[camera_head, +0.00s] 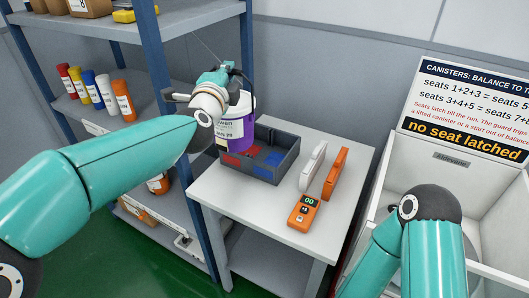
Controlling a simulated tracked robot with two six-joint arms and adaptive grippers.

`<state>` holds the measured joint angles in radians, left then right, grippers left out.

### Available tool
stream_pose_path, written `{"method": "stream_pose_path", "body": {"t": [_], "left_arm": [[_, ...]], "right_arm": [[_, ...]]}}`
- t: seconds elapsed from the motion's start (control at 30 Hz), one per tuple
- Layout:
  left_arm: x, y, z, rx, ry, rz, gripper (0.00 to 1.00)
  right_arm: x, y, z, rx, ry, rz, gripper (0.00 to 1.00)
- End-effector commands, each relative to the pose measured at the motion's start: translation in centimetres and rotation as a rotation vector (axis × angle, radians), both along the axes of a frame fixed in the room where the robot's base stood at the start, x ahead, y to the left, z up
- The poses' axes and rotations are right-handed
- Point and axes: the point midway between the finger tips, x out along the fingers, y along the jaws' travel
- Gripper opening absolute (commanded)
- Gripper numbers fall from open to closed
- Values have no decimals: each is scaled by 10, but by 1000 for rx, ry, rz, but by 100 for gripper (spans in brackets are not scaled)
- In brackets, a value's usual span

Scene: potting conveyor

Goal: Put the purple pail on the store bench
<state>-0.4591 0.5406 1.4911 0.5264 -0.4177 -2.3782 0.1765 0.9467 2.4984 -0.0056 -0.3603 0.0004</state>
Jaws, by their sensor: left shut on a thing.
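The purple pail (236,131) has a white label with dark print and hangs upright from my left gripper (239,82), which is shut on it. My left wrist hides part of the pail's left side and top. The pail is in front of the back wall, over the rear left part of the white-topped bench (336,212), by the dark grey tray (273,172). I cannot tell whether its base touches anything. Which surface is the store bench is not labelled; this bench stands in the middle. My right arm shows at lower right, but its gripper is not in view.
The tray holds red and blue pieces. A blue-post shelf (160,60) with several bottles is at left. A white cabinet (480,190) is at right. The bench's front is clear.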

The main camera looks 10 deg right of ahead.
Motion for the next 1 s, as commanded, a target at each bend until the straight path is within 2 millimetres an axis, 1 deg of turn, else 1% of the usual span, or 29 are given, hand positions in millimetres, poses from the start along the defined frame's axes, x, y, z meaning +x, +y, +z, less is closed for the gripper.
{"method": "stream_pose_path", "body": {"t": [0.13,0.27,0.5,0.6,0.7,0.93,1.0], "left_arm": [[0,1,-26,0,-6,1,0],[0,1,-56,0,-3,1,0],[0,1,-108,0,-4,1,0],[0,1,-126,0,-5,2,0],[0,1,-137,-2,-8,2,0],[0,1,-150,-2,-9,2,0],[0,1,-158,-2,-6,2,0]], "right_arm": [[-1,0,-15,0,1,0,55],[-1,0,-24,0,1,0,55],[0,0,-30,0,1,0,55],[0,0,-30,0,1,0,55],[0,0,-30,0,1,0,55],[0,0,-29,0,0,0,55],[0,0,-29,0,0,0,55]]}}
